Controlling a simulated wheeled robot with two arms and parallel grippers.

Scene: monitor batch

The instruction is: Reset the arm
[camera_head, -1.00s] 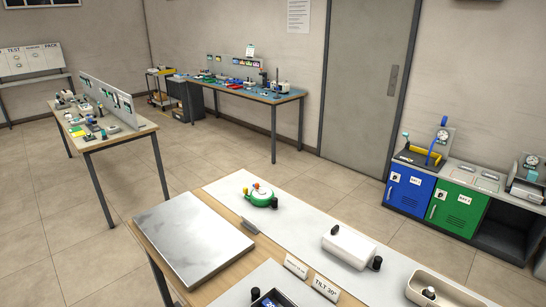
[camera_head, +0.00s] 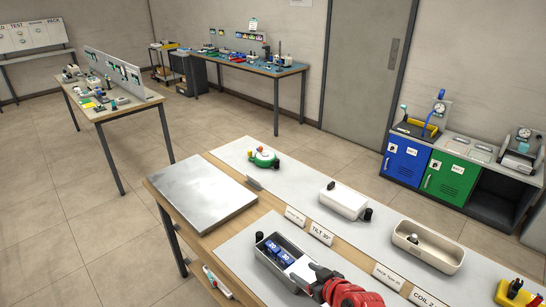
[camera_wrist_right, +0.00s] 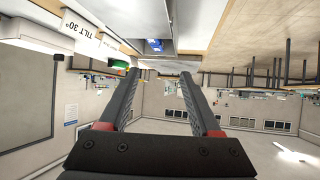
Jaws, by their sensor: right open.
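My right arm, red, comes in at the bottom of the head view. Its dark gripper (camera_head: 318,278) is beside and partly in front of the right end of a grey bin (camera_head: 268,260) holding blue items marked 20 (camera_head: 278,250). In the right wrist view the two black fingers (camera_wrist_right: 158,75) stand apart with nothing between them. That view is upside down, with the blue items (camera_wrist_right: 155,44) past the fingertips. My left gripper is not in view.
The bench holds a metal plate (camera_head: 202,190), a green round device (camera_head: 264,157), a white box (camera_head: 344,201), a cream tray (camera_head: 428,247) and a TILT 30° sign (camera_head: 321,234). Blue (camera_head: 405,162) and green (camera_head: 448,180) cabinets stand at the right. Open floor lies left of the bench.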

